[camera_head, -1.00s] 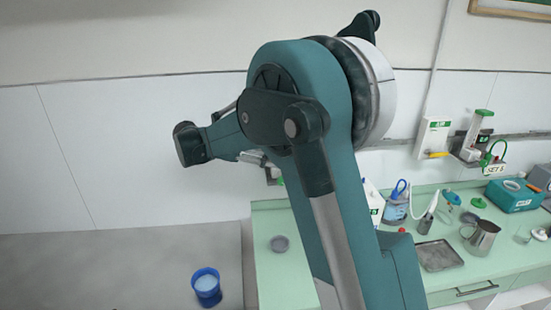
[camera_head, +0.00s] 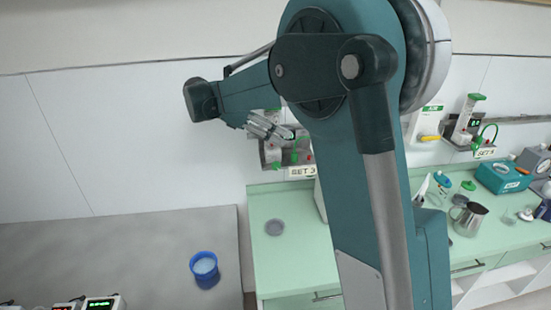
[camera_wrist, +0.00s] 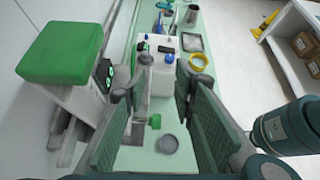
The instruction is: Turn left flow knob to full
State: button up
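The left flow unit (camera_head: 271,153) hangs on the wall with a "SET 3" label below it. In the head view my gripper (camera_head: 287,131) is right in front of its upper part, so its top is mostly hidden. In the wrist view a large green cap (camera_wrist: 62,52), which looks like the flow knob, tops a pale body at the left, with a small dark display beside it. My gripper (camera_wrist: 158,85) is open, its fingers apart with nothing between them. The green cap lies left of the left finger, outside the grip. I see no clear contact.
A second flow unit (camera_head: 467,119) with a green cap hangs further right. Below, the green counter (camera_head: 290,260) carries a grey dish (camera_head: 275,227), a metal jug (camera_head: 468,218) and a teal box (camera_head: 504,177). A blue cup (camera_head: 204,265) stands on the grey surface at left.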

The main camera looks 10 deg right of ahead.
notch_tip(320, 180, up, 2)
jog(key=a+r+y+p, duration=0.1)
jog(key=y+p, duration=0.8)
jog(key=y, duration=0.2)
send_over(275, 162)
jog(key=shift+m, duration=0.3)
jog(key=shift+s+f, duration=0.15)
jog(key=shift+f, duration=3.05)
jog(key=shift+f, duration=0.1)
jog(key=shift+f, duration=3.8)
jog(key=c, duration=0.8)
